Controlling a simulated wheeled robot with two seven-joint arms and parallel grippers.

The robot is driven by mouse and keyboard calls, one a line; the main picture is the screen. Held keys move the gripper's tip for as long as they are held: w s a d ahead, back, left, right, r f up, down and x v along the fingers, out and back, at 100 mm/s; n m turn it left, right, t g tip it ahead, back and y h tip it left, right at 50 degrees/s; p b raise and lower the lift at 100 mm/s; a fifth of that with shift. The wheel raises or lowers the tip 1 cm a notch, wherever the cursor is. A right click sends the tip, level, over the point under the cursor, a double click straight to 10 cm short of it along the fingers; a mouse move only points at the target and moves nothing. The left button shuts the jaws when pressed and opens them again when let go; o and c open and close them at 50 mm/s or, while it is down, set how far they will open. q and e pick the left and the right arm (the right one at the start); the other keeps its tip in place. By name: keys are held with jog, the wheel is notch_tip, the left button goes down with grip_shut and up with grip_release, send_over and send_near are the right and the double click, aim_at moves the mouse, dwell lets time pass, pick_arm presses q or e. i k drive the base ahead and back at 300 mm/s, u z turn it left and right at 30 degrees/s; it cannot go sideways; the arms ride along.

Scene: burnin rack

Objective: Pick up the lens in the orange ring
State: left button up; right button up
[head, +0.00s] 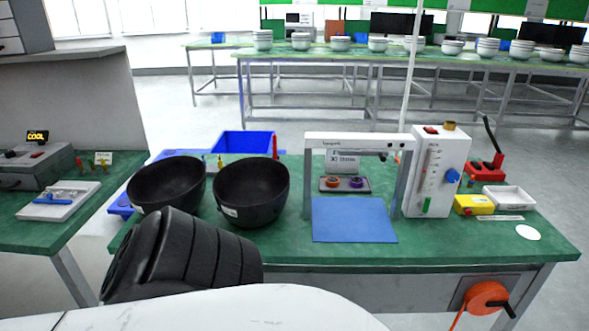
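The lens in the orange ring (333,182) is small and sits at the left of a small dark tray (345,189). A purple ring (356,183) sits beside it on the right. The tray lies on the green bench, seen through a white and grey portal frame (357,140) and behind a blue mat (352,222). The glass in the ring is too small to make out. Neither gripper is in view.
Two black bowls (166,185) (250,191) and a blue bin (243,145) stand left of the frame. A white instrument box (436,171) stands right of it, with a yellow box (474,205) and white tray (509,197) beyond. The blue mat is bare.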

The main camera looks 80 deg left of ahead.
aim_at(331, 182)
jog(key=u, duration=2.05)
